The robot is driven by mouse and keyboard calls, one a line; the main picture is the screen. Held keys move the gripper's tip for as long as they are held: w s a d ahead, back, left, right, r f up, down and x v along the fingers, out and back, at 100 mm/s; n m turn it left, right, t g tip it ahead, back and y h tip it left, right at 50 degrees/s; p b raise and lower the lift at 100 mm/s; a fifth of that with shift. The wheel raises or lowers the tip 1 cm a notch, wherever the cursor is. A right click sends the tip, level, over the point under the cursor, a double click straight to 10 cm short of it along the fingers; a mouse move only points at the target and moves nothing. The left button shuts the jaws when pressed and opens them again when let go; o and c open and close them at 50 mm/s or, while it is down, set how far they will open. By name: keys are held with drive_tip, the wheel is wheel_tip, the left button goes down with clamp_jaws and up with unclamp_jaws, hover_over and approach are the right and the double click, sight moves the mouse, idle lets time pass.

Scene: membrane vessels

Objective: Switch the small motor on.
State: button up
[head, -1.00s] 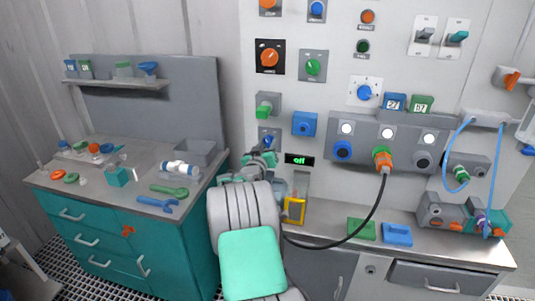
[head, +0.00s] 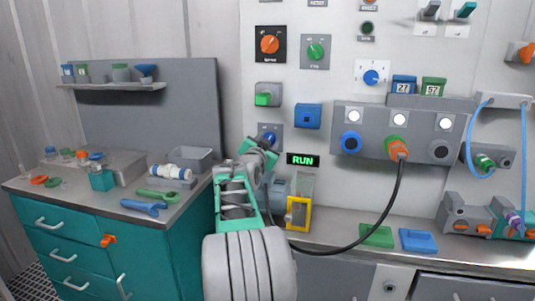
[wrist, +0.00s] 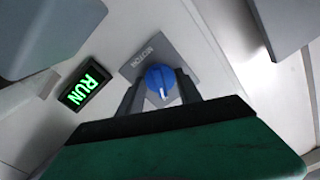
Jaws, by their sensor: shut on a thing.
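The motor switch is a blue rotary knob (wrist: 161,80) on a grey plate marked MOTOR (wrist: 152,57) in the wrist view. In the head view the knob (head: 269,138) shows just above my gripper (head: 262,147). In the wrist view my gripper (wrist: 164,92) has its two dark fingers on either side of the knob, shut on it. A small display (head: 303,160) to the right of the knob reads RUN in green, and it also shows in the wrist view (wrist: 85,86). The small grey motor (head: 277,190) stands on the bench below, partly hidden by my arm.
A yellow-framed guard (head: 298,213) stands beside the motor. A black cable hangs from an orange plug (head: 397,147) down to the bench. A blue box (head: 307,116) is on the wall right of the knob. A teal cabinet (head: 110,240) with tools is at left.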

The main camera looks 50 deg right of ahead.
drive_tip(key=shift+m+b, duration=0.3)
drive_tip(key=shift+m, duration=0.1)
drive_tip(key=o, duration=1.4)
drive_tip(key=shift+c, duration=0.2)
drive_tip(key=v, duration=0.7)
drive_tip(key=shift+s+a+b, duration=0.2)
drive_tip(key=shift+a+b, duration=0.15)
drive_tip(key=shift+a, duration=0.05)
